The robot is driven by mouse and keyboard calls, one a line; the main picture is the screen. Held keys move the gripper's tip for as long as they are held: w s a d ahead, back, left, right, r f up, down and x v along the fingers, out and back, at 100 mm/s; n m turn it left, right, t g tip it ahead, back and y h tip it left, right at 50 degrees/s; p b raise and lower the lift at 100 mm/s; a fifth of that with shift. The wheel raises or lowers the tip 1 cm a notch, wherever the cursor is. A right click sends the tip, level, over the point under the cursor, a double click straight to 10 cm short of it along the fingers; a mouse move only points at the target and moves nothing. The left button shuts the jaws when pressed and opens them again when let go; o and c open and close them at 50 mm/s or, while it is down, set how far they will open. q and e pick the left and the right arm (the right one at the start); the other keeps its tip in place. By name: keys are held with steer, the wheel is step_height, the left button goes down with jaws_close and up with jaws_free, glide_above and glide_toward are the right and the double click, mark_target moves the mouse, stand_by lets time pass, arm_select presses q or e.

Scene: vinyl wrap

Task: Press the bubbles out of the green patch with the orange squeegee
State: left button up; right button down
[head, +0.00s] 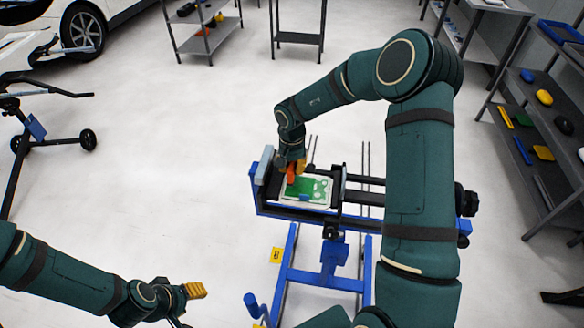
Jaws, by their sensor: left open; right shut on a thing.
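The green patch (308,187) lies on a pale panel (318,204) on the blue and black stand. Several lighter round spots show on its right half. The orange squeegee (290,175) is at the patch's left upper part, and my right gripper (291,165) is shut on it from above. Whether the squeegee's edge touches the patch is too small to tell. My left gripper (195,291) is open and empty at the lower left, well away from the stand, with its yellow fingers pointing right.
The blue stand (330,265) has black rails and clamps around the panel. A shelf rack (550,130) with coloured items stands at the right. A car (85,25) and a wheeled frame (50,140) are at the left. The floor left of the stand is clear.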

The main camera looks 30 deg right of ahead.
steer(key=shift+f, duration=0.8)
stand_by(0.8)
steer(key=shift+p, duration=0.3)
steer(key=shift+s+d+p, duration=0.7)
steer(key=shift+d+p, duration=0.2)
steer(key=shift+p, duration=0.15)
steer(key=shift+s+d+r+p, duration=0.15)
steer(key=shift+s+d+p, duration=0.6)
steer(key=shift+p, duration=0.35)
steer(key=shift+w+d, duration=0.1)
steer(key=shift+s+d, duration=0.7)
steer(key=shift+d, duration=0.2)
